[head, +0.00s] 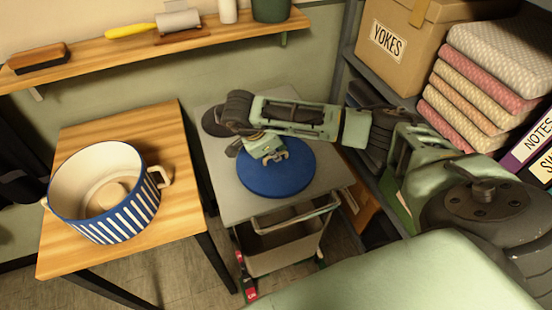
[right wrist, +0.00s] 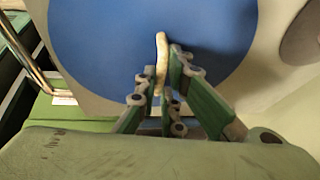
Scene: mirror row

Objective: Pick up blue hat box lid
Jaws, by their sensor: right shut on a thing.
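The blue hat box lid (head: 277,182) is a flat round disc over the grey top of a small cart (head: 226,192). It fills much of the right wrist view (right wrist: 105,45). A pale upright handle or loop (right wrist: 162,50) stands at the lid's middle. My right gripper (head: 268,156) is over the lid, its fingers shut on this pale handle in the right wrist view (right wrist: 161,80). Whether the lid touches the cart top or is slightly raised, I cannot tell. The blue and white striped hat box (head: 118,217) stands open on a wooden table. My left gripper is not in view.
The wooden table (head: 107,141) is left of the cart. A dark round thing (head: 214,122) lies at the cart's back left. A wall shelf (head: 120,58) holds a brush and a roller. Right shelving holds a YOKES box (head: 400,55) and folded cloths (head: 470,95).

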